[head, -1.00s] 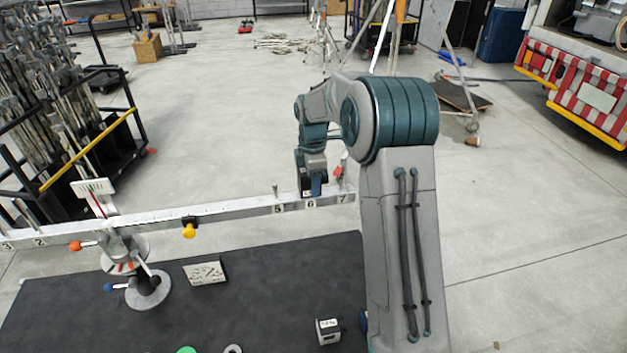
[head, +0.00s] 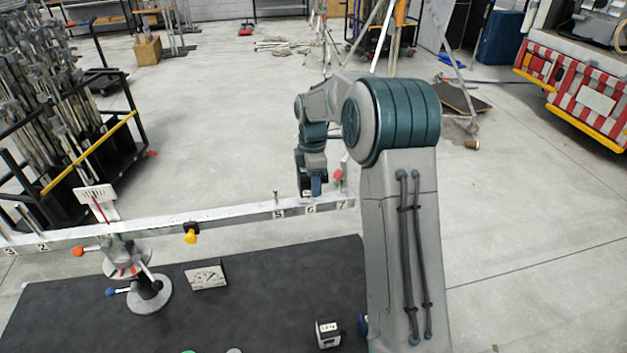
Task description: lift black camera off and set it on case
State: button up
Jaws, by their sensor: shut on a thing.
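My gripper (head: 311,190) is at the right part of a long pale beam, above the label 6, and is small in the head view. It is shut on a small dark block with a white label (head: 306,193), which appears to be the black camera. The fingers hide much of it. The block's lower edge looks just above the beam's front face; I cannot tell whether it still touches the beam. I cannot make out a case for certain.
The numbered beam (head: 150,226) runs across on a round-based stand (head: 149,294). A yellow item (head: 190,235) hangs from it. A sign (head: 206,275) and a small dark box with a white face (head: 328,334) sit on the dark mat (head: 262,292). A rod trolley stands left.

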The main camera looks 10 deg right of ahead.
jog(key=shift+r+p, duration=1.4)
jog(key=shift+r, duration=0.75)
jog(key=shift+r+p, duration=1.6)
jog(key=shift+r, duration=1.05)
notch_tip(320, 180, up, 8)
